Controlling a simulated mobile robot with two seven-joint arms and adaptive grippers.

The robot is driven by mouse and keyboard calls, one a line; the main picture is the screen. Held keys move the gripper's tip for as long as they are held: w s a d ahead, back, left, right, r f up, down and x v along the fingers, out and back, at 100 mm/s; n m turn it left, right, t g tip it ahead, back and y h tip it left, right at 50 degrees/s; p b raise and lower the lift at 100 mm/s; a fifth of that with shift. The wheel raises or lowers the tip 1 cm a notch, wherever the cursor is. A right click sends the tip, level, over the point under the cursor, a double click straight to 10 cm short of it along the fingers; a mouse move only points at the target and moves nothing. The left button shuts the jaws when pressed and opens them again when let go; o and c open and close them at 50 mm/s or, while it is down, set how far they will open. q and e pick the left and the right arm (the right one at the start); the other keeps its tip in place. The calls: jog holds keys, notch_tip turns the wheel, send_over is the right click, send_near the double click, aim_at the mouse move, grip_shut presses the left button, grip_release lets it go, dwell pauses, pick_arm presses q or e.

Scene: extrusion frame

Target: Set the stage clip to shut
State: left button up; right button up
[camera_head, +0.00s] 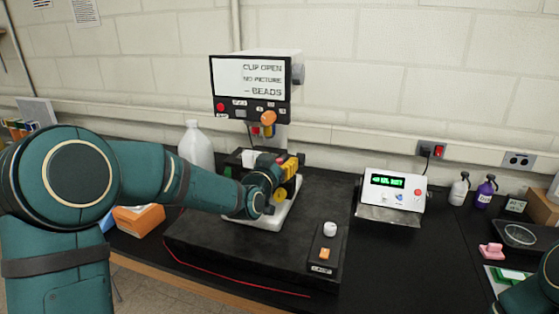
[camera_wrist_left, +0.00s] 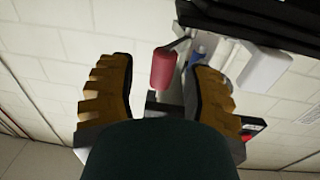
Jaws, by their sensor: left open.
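The microscope's screen (camera_head: 250,78) reads "CLIP OPEN", "NO PICTURE" and "BEADS". My left gripper (camera_head: 287,168) is at the microscope stage, with its yellow fingers near a small red part. In the left wrist view, the fingers of my left gripper (camera_wrist_left: 162,66) are spread apart. A red cylindrical grip (camera_wrist_left: 163,68), apparently the stage clip's lever, stands between them, with gaps visible on both sides. The clip's jaw and most of the stage are hidden behind my arm and hand. My right gripper is out of view; only part of my right arm shows at the lower right.
The microscope's white base (camera_head: 266,222) stands on a black slab (camera_head: 215,245). A control box (camera_head: 320,250) with a white knob is on its right. A white jug (camera_head: 196,145) stands behind my left arm. A white meter (camera_head: 394,190) stands right of the slab.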

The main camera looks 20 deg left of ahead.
pick_arm(q)
jog(key=shift+w, duration=0.25)
grip_shut()
